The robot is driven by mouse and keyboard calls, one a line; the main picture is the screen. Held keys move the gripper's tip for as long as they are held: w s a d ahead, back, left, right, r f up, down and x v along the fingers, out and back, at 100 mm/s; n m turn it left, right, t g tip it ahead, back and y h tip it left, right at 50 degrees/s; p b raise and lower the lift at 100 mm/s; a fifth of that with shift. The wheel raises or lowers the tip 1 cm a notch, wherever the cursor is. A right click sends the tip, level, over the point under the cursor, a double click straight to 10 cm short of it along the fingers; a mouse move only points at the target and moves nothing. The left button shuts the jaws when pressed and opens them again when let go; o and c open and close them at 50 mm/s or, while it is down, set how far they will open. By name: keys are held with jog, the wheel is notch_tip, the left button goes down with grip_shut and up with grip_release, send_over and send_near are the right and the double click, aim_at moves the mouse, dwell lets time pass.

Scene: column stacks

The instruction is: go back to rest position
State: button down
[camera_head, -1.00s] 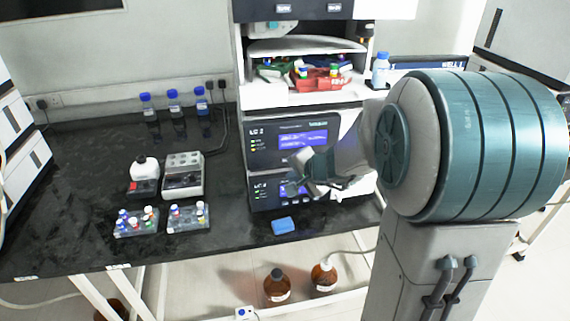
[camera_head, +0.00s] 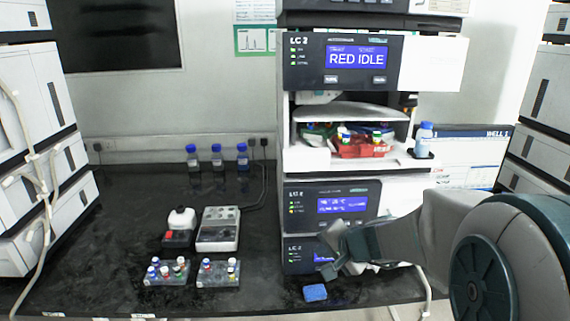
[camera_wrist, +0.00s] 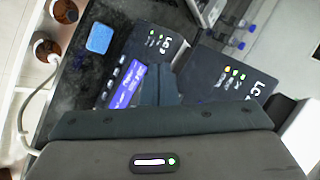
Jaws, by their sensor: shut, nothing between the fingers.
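My gripper (camera_head: 328,262) is in front of the lower panels of the LC 2 instrument stack (camera_head: 335,190), a little above the bench and to the upper right of a blue block (camera_head: 315,292). It is shut and holds nothing. In the wrist view my gripper's fingers (camera_wrist: 157,82) are together in front of the instrument panels, and the blue block (camera_wrist: 100,38) lies on the bench. My arm comes in from the lower right of the head view and hides part of the lowest panel.
Two vial racks (camera_head: 166,271) (camera_head: 217,272) stand on the black bench (camera_head: 110,235), left of my gripper. A small device (camera_head: 219,228), a white bottle (camera_head: 182,217) and blue-capped bottles (camera_head: 217,168) stand behind. The open stack bay holds a red tray (camera_head: 360,150).

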jog(key=s+a+n+g, duration=0.3)
jog(key=s+n+g, duration=0.15)
jog(key=s, duration=0.65)
jog(key=s+d+n+h, duration=0.4)
jog(key=s+d, duration=0.1)
jog(key=s, duration=0.4)
jog(key=shift+s+r+g+h, duration=0.25)
jog(key=shift+r+g+h, duration=0.1)
jog(key=shift+g, duration=0.1)
jog(key=shift+d, duration=0.15)
